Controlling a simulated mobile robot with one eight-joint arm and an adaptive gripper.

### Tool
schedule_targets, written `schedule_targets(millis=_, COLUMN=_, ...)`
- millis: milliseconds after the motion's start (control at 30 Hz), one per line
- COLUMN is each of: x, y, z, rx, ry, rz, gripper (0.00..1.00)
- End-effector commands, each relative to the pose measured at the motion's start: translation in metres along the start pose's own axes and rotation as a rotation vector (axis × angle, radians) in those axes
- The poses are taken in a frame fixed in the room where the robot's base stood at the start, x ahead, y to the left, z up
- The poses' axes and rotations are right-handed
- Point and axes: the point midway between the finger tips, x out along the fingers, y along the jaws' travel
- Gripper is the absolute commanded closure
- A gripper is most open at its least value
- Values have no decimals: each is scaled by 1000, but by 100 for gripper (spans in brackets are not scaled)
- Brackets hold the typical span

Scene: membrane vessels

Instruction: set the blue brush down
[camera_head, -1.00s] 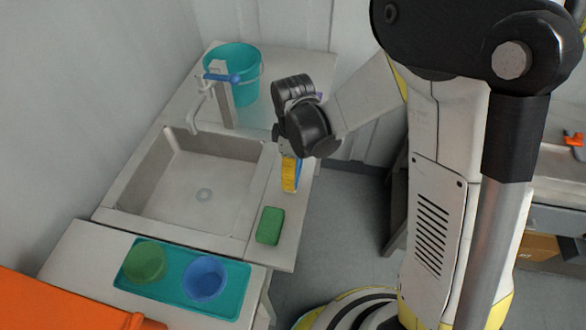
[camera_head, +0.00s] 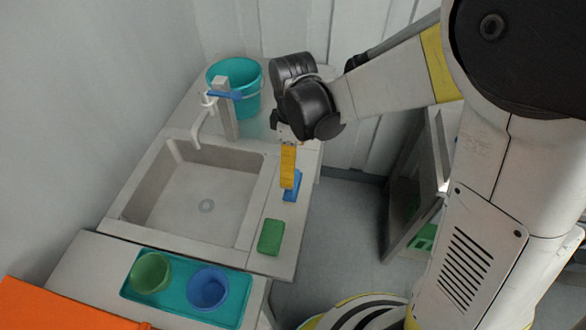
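The blue brush (camera_head: 293,188) shows as a blue shape at the right side of the sink counter, just below my gripper (camera_head: 288,180). Its lower end appears to be at or just above the counter top; contact is not clear. A yellow upright piece hangs from the black wrist and covers part of the brush. I cannot tell from this view whether the fingers are closed on it.
A green sponge (camera_head: 271,237) lies nearer on the counter. The sink (camera_head: 200,190) is empty, with a tap (camera_head: 203,120) behind. A teal bucket (camera_head: 246,80) stands at the back. A teal tray (camera_head: 180,303) holds a green cup (camera_head: 150,272) and blue cup (camera_head: 208,287).

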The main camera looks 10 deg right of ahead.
Motion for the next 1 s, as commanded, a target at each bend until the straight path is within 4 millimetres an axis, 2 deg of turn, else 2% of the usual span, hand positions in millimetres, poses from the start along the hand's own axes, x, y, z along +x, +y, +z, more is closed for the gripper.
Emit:
schedule_targets(millis=33, x=-11, y=0, z=0, rx=0, ry=0, rz=0, gripper=0)
schedule_targets(millis=100, x=-19, y=0, z=0, rx=0, ry=0, rz=0, gripper=0)
schedule_targets(millis=333, x=-30, y=0, z=1, rx=4, ry=1, rz=2, gripper=0)
schedule_targets(millis=467, x=-44, y=-2, z=12, rx=78, ry=23, rz=31, gripper=0)
schedule_targets(millis=567, x=-68, y=-6, z=32, rx=217, ry=68, rz=86, gripper=0)
schedule_targets(millis=700, x=-104, y=-20, z=70, rx=487, ry=171, rz=183, gripper=0)
schedule_targets(millis=800, x=-122, y=-32, z=96, rx=683, ry=257, rz=247, gripper=0)
schedule_targets(millis=1000, x=-139, y=-55, z=136, rx=1006, ry=430, rz=340, gripper=0)
